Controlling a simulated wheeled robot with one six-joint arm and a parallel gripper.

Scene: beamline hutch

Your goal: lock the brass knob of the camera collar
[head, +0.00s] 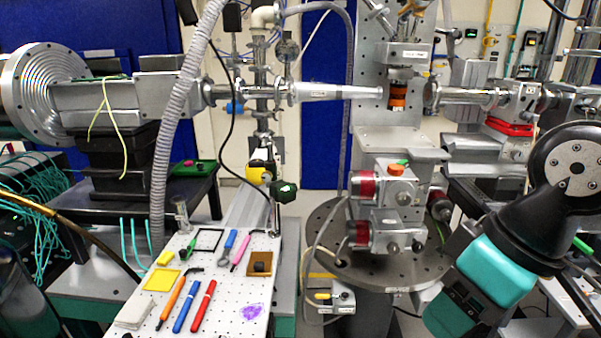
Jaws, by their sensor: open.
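I cannot pick out the camera collar or its brass knob with certainty. A post (264,118) in the middle carries clamps and fittings. Near its lower end are a yellow-and-black part (261,168) and a dark green knob (284,192). No clearly brass knob shows on it. My arm, black and teal, fills the right side with a bolted grey joint face. My gripper is not in view, so its place relative to the collar is hidden.
A perforated board (225,290) at lower centre holds several tools and small parts. A round stage (330,225) with motor blocks (392,185) stands right of it. A ribbed grey hose (170,150) hangs at left. A beam pipe (335,91) crosses behind.

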